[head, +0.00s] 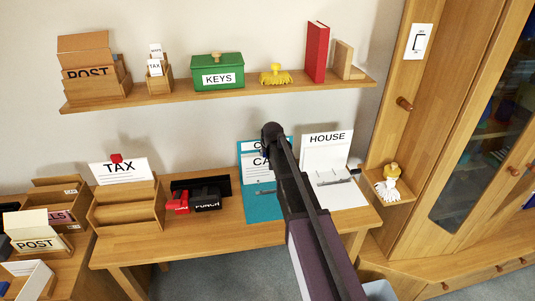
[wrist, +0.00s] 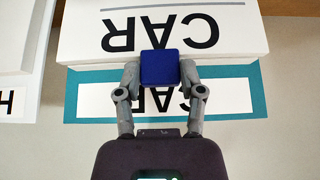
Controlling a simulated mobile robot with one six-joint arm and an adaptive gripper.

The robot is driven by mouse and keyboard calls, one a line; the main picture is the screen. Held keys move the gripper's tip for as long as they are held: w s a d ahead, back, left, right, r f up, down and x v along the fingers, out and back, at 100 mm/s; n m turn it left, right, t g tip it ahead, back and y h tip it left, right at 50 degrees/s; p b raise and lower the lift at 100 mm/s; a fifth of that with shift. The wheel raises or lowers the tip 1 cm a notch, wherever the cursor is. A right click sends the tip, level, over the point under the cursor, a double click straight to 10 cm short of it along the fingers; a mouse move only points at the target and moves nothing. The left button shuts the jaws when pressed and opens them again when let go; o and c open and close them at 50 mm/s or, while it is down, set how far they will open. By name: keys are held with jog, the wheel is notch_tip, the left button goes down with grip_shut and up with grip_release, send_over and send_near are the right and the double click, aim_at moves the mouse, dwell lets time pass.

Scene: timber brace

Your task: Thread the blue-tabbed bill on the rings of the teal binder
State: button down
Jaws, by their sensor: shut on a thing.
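The teal binder (head: 262,208) lies open on the desk with its back cover upright, and a thin metal strip shows on its lower part. It also shows in the wrist view (wrist: 72,108), upside down, with a CAR label. My gripper (wrist: 160,75) is shut on the blue tab (wrist: 160,66) of a white bill (wrist: 85,45) marked CAR. The bill is in front of the binder's label and partly covers it. In the head view the bill (head: 253,172) is partly hidden by my arm. I cannot tell whether the rings pass through its holes.
A white HOUSE binder (head: 326,150) stands open just right. A black punch (head: 207,199) and a red item (head: 178,202) lie left, beside a wooden TAX sorter (head: 128,210). A shelf (head: 220,99) with boxes runs above. A cabinet (head: 450,120) bounds the right.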

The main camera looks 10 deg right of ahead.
jog(key=shift+w, duration=0.1)
dwell(0.3)
jog(key=shift+c, duration=0.6)
grip_release()
jog(key=shift+o, duration=0.6)
notch_tip(320, 180, up, 8)
jog(key=p, duration=0.8)
jog(key=s+f+g, duration=0.2)
jog(key=s+g, duration=0.4)
jog(key=s, duration=2.8)
jog(key=shift+a+f, duration=0.35)
jog(key=shift+f, duration=0.05)
